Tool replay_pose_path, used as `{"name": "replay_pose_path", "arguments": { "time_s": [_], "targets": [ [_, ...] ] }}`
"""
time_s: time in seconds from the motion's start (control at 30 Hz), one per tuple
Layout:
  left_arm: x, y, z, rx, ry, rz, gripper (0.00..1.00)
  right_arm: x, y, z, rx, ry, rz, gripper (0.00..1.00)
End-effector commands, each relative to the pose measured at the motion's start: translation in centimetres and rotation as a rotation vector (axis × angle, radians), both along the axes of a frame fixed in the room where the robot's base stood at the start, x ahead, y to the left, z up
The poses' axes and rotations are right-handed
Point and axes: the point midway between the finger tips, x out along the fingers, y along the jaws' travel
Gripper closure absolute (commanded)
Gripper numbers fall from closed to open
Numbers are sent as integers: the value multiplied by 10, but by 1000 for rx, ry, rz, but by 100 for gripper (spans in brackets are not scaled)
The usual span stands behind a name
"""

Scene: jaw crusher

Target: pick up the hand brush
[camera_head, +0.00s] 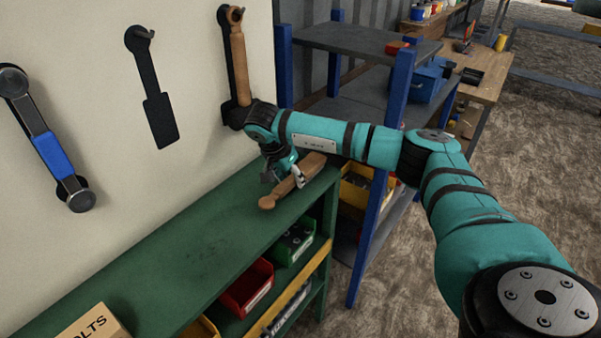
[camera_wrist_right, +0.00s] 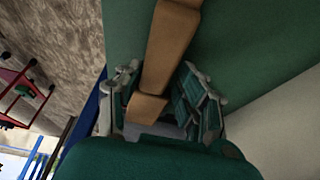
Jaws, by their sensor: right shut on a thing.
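The hand brush (camera_head: 283,191), a wooden piece with a rounded handle end, is on the far end of the green bench top (camera_head: 170,265). My right gripper (camera_head: 287,178) reaches down over it from above and is shut on it. In the right wrist view the brush (camera_wrist_right: 167,45) passes between the two fingers of the gripper (camera_wrist_right: 160,80). Part of the brush is hidden by the gripper, and I cannot tell whether it is clear of the bench top. My left gripper is not in view.
On the wall hang an empty black holder (camera_head: 160,115), a wooden-handled tool (camera_head: 240,65) close to my right wrist, and a blue-and-grey tool (camera_head: 52,154). A bolts box (camera_head: 95,325) stands at the near left. A blue-post shelf (camera_head: 397,90) stands just right of the bench.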

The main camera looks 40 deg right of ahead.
Motion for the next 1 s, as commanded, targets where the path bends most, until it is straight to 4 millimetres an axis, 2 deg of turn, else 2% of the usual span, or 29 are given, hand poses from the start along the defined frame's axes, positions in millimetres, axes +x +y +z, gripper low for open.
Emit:
{"name": "replay_pose_path", "arguments": {
  "time_s": [0.37, 0.47, 0.67, 1.0],
  "targets": [
    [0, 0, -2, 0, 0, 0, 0, 1, 0, 3, 1, -2, 0, 99],
    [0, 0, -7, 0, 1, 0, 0, 1, 0, 10, -1, -4, -1, 99],
    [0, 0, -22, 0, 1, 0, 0, -1, 1, 36, 1, -6, 1, 99],
    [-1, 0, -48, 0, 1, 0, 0, -74, 48, 40, -1, -4, 7, 99]
  ]
}}
